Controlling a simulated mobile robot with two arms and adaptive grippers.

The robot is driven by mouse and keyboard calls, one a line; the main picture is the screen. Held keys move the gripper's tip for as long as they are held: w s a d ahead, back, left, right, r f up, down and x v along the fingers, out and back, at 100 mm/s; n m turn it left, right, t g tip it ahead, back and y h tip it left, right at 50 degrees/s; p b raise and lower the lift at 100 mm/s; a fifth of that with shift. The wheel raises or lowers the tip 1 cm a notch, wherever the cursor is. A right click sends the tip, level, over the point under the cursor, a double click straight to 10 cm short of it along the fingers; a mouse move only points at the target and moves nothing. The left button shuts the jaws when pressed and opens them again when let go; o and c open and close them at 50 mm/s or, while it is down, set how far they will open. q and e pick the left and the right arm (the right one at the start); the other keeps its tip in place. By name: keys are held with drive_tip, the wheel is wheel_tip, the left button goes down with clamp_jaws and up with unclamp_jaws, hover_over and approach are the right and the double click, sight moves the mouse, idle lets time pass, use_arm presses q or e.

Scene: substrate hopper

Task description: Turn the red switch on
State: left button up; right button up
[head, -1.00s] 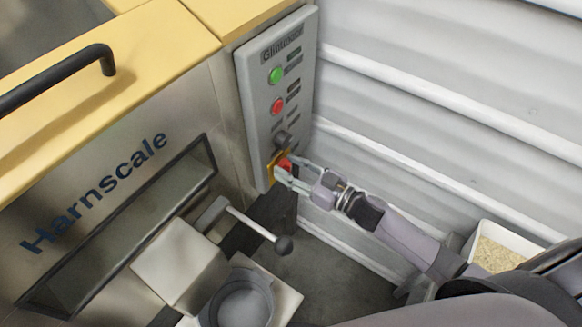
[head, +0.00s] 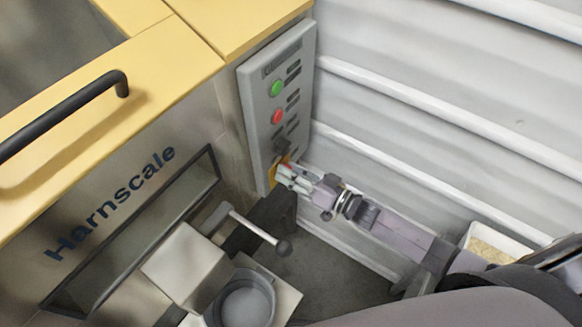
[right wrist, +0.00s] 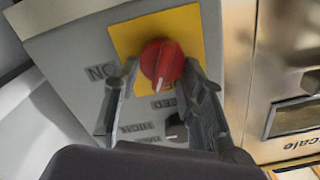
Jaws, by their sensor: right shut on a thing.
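The red switch (right wrist: 162,62) is a round knob with a white pointer mark on a yellow plate (right wrist: 190,26), seen close in the right wrist view. The pointer slants down and slightly left. My right gripper (right wrist: 160,80) has its two fingers on either side of the knob, shut on it. In the head view my right gripper (head: 286,176) is at the lower end of the grey control panel (head: 255,120). There the fingers mostly hide the switch, and part of the yellow plate shows. My left gripper is in neither view.
Above the switch the panel carries a green button (head: 276,89), a red button (head: 277,116) and a dark knob (head: 281,146). A lever with a black ball (head: 283,248) stands below left of my gripper. A bin of grain (head: 497,241) is at the right.

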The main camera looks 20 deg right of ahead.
drive_tip(key=shift+w+d+f+m+b, duration=0.1)
drive_tip(key=shift+f+m+b, duration=0.1)
drive_tip(key=shift+m, duration=1.85)
drive_tip(key=shift+w+d+f+m+b, duration=0.1)
drive_tip(key=shift+f+m, duration=0.05)
drive_tip(key=shift+m, duration=1.95)
drive_tip(key=shift+d+f+m+b, duration=0.1)
drive_tip(key=shift+f+m+b, duration=0.1)
drive_tip(key=shift+m, duration=1.85)
drive_tip(key=o, duration=1.1)
